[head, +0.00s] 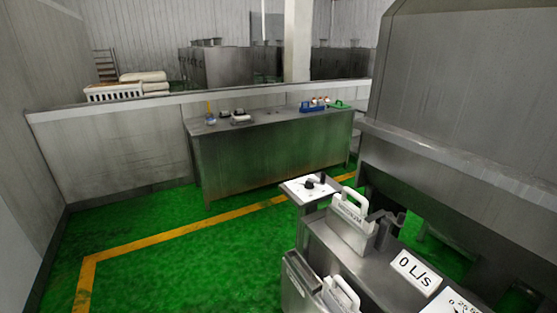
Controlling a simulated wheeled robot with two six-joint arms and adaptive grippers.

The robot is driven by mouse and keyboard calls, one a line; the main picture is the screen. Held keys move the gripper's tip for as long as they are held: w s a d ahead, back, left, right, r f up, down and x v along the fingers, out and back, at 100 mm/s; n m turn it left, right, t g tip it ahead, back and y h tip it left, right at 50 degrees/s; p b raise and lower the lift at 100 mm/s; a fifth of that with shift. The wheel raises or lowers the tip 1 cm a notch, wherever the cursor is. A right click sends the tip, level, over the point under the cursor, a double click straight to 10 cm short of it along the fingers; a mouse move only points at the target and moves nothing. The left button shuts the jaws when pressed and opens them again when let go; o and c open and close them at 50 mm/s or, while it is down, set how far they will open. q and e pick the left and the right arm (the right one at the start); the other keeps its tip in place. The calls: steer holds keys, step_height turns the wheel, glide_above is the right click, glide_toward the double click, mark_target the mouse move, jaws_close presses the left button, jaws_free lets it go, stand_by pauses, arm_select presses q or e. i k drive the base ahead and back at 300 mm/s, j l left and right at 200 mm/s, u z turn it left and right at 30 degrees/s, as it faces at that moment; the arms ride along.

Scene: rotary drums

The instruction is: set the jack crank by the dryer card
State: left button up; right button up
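A white card plate with a handle on top, marked "MEDIUM" (350,217), stands upright in a grey holder on the steel counter. A small white panel (300,188) stands just behind it, with a short black crank-like handle (321,180) on it; its fine markings are too small to read. A dark grey bent piece (386,222) rises right beside the card; I cannot tell what it is. More white handled plates (340,293) sit in a grey box at the front edge of the counter. Neither gripper shows in the head view.
A white sign reading "0 L/s" (415,271) and a partly cut-off dial plate (455,302) lie on the steel counter. A long steel bench (270,155) with small items stands behind. A large grey machine (460,90) fills the right. Green floor is clear at left.

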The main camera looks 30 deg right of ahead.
mark_target(309, 186)
steer(key=i+j+z, duration=0.1)
steer(key=i+z, duration=0.3)
steer(key=i+j+z, duration=0.4)
steer(key=i, duration=0.2)
steer(key=i+j+z, duration=0.75)
steer(key=i+j, duration=0.05)
